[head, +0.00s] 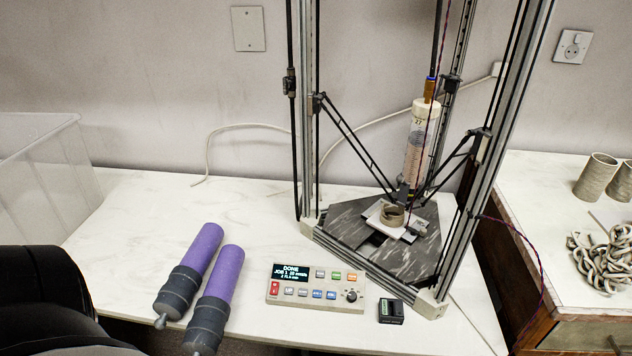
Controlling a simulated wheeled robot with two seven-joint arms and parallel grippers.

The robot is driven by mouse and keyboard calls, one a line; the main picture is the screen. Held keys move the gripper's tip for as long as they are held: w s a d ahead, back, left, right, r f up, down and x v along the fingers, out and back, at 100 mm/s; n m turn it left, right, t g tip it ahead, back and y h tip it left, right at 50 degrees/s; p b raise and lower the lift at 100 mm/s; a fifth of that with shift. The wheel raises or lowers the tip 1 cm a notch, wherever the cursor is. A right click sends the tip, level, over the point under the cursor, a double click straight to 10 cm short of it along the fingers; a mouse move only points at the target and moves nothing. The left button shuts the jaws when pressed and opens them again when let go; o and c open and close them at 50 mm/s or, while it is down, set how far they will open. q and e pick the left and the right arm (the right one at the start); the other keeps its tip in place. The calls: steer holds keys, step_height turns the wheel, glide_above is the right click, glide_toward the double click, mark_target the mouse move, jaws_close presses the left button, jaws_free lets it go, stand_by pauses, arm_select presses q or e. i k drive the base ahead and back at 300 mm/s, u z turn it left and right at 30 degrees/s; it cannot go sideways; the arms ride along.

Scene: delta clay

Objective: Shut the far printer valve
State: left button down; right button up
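A delta clay printer (372,236) stands at the back of the white table, with dark rails and a triangular base. A clear syringe-like tube (418,150) hangs in it, with a brown fitting topped by a small blue part (431,82) at its upper end. This fitting may be the valve; whether it is open or shut is too small to tell. A dark nozzle part (404,190) sits below the tube, above a round clay piece (391,215) on a pale plate. Neither of my grippers shows in the head view.
A control box (315,288) with a screen reading DONE stands in front of the printer, beside a small black box (391,311). Two purple cylinders with grey ends (203,250) lie to the left. A clear bin (45,170) is far left. Clay pieces (597,177) sit on the right-hand table.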

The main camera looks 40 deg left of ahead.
mark_target(286, 84)
steer(key=z, duration=0.05)
steer(key=k, duration=0.7)
steer(key=u, duration=1.05)
steer(key=i, duration=0.55)
steer(key=u, duration=0.05)
